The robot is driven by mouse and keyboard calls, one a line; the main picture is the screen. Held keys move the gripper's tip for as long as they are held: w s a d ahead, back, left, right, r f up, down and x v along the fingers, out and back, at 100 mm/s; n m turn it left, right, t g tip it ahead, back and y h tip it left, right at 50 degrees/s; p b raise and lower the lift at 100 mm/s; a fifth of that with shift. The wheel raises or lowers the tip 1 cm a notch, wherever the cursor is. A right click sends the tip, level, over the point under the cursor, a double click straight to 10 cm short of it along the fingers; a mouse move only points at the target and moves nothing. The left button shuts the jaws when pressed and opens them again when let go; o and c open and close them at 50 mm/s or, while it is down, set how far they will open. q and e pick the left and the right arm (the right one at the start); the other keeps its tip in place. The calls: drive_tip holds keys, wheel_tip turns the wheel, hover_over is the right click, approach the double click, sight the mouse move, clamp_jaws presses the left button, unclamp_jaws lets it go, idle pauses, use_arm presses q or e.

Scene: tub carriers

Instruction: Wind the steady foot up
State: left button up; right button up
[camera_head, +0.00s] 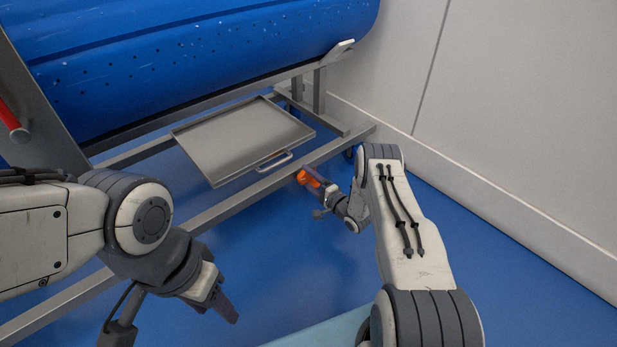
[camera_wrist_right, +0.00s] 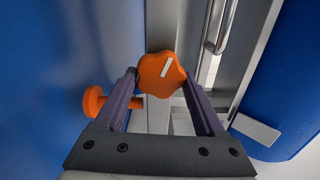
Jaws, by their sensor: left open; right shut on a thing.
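An orange lobed hand knob (camera_wrist_right: 161,75) with a white mark on its face sits between the fingers of my right gripper (camera_wrist_right: 163,92) in the right wrist view. The gripper is shut on it. In the head view the orange knob (camera_head: 308,178) shows at the frame's lower rail, partly covered by my right gripper (camera_head: 318,187). A second, smaller orange knob (camera_wrist_right: 94,100) stands just left of the fingers in the wrist view. My left gripper (camera_head: 224,306) hangs open and empty at the lower left, apart from the frame. I cannot make out the steady foot itself.
A blue perforated tub (camera_head: 190,65) lies on a grey metal frame (camera_head: 225,205). A metal tray (camera_head: 240,140) with a handle sits under it. A red-handled lever (camera_head: 12,122) is at far left. A pale wall (camera_head: 520,100) bounds the right; blue floor lies in front.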

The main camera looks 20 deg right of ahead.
drive_tip(key=shift+f+m, duration=0.15)
drive_tip(key=shift+m, duration=1.85)
drive_tip(key=o, duration=1.3)
drive_tip(key=shift+o, duration=0.2)
drive_tip(key=shift+s+d+p, duration=0.15)
drive_tip(key=shift+s+p, duration=0.15)
drive_tip(key=shift+p, duration=0.1)
drive_tip(key=p+v, duration=0.5)
drive_tip(key=v, duration=0.4)
drive_tip(key=shift+s, duration=0.4)
